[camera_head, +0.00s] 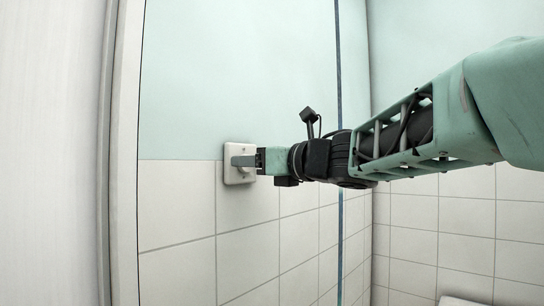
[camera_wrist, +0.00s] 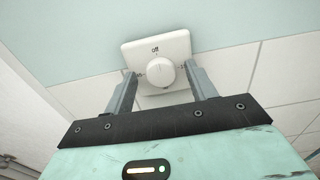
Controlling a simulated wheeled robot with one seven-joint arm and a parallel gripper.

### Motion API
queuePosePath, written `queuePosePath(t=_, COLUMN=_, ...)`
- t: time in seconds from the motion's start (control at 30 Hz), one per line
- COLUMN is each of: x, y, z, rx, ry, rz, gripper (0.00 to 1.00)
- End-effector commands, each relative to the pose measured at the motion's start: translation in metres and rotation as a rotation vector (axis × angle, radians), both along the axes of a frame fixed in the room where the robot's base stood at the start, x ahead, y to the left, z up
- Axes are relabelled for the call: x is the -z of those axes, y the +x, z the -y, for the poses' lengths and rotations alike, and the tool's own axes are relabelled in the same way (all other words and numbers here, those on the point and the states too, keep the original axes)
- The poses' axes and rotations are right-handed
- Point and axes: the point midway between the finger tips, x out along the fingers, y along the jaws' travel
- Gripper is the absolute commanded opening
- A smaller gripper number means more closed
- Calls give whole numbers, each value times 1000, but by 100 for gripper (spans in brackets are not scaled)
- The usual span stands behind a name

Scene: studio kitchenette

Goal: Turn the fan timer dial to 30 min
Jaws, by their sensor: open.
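The fan timer is a white square plate (camera_wrist: 133,52) on the wall, with a round white dial (camera_wrist: 161,73) at its middle. "Off" is printed above the dial; the marks at its left and right are small and partly hidden by my fingers. I cannot read the dial's setting clearly. My gripper (camera_wrist: 161,79) is open, with one grey finger on each side of the dial. Whether the fingers touch it I cannot tell. In the head view my gripper (camera_head: 243,161) reaches from the right to the timer plate (camera_head: 231,174) and covers most of the dial.
The wall is pale green above (camera_head: 230,80) and white tile below (camera_head: 180,205). A white door frame (camera_head: 125,150) stands to the left of the timer. A wall corner lies to the right, behind my arm. Wall around the plate is bare.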

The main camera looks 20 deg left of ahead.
Motion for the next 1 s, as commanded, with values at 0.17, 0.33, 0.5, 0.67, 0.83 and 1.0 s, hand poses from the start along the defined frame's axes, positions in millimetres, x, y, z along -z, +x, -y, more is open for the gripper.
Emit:
queuePosePath(t=0.17, x=0, y=2, z=-4, rx=0, ry=0, rz=0, gripper=56)
queuePosePath(t=0.33, x=0, y=2, z=-4, rx=0, ry=0, rz=0, gripper=56)
queuePosePath(t=0.5, x=0, y=2, z=-4, rx=0, ry=0, rz=0, gripper=13)
queuePosePath(t=0.67, x=0, y=2, z=-3, rx=0, ry=1, rz=-2, gripper=13)
queuePosePath(t=0.83, x=0, y=2, z=-3, rx=0, ry=12, rz=-27, gripper=13)
queuePosePath(t=1.0, x=0, y=2, z=-3, rx=0, ry=42, rz=-99, gripper=13)
